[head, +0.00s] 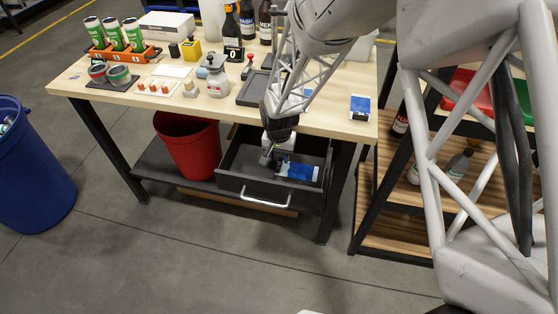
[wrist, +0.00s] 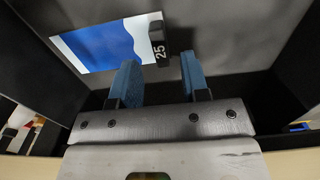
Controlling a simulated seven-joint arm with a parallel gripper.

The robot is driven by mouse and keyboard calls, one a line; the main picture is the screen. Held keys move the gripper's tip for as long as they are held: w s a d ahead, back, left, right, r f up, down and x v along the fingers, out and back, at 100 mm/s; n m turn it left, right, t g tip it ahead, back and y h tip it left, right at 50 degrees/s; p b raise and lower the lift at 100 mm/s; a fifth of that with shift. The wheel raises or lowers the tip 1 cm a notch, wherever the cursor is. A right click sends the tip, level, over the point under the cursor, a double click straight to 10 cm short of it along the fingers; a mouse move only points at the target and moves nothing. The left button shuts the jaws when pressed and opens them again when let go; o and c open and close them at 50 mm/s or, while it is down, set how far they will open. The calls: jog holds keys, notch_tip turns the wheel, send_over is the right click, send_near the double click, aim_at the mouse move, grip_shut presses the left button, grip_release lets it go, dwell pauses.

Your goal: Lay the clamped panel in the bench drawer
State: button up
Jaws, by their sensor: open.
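The bench drawer (head: 232,182) is pulled out below the tabletop. A blue and white panel (head: 301,171) lies flat on the drawer floor, toward its right side. The panel also shows in the wrist view (wrist: 105,45), with a small black block marked 25 (wrist: 157,42) at its right edge. My gripper (head: 268,158) reaches down into the drawer, left of the panel. In the wrist view my gripper (wrist: 160,85) is open, with two blue fingertips apart and nothing between them. The fingers are apart from most of the panel; whether one touches its edge I cannot tell.
A dark tray (head: 255,88) and several bottles and cans stand on the bench (head: 200,107). A red bin (head: 187,146) stands left of the drawer. A shelf rack (head: 398,205) stands at right.

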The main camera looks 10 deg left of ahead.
notch_tip(320, 180, up, 8)
jog(key=shift+r, duration=0.25)
dwell(1.0)
jog(key=s+d+r+t, duration=0.1)
jog(key=s+d+r, duration=0.3)
jog(key=d+r, duration=0.45)
jog(key=s+d+r, duration=0.3)
jog(key=d+r, duration=0.5)
jog(key=d, duration=0.2)
jog(key=s+d+r, duration=0.4)
jog(key=s+d, duration=0.3)
jog(key=s, duration=0.2)
jog(key=s+d+r+t, duration=0.1)
jog(key=s+d+r, duration=0.2)
jog(key=s+d, duration=0.5)
jog(key=shift+s+r+t, duration=0.3)
jog(key=shift+s+r, duration=0.05)
jog(key=shift+s, duration=0.9)
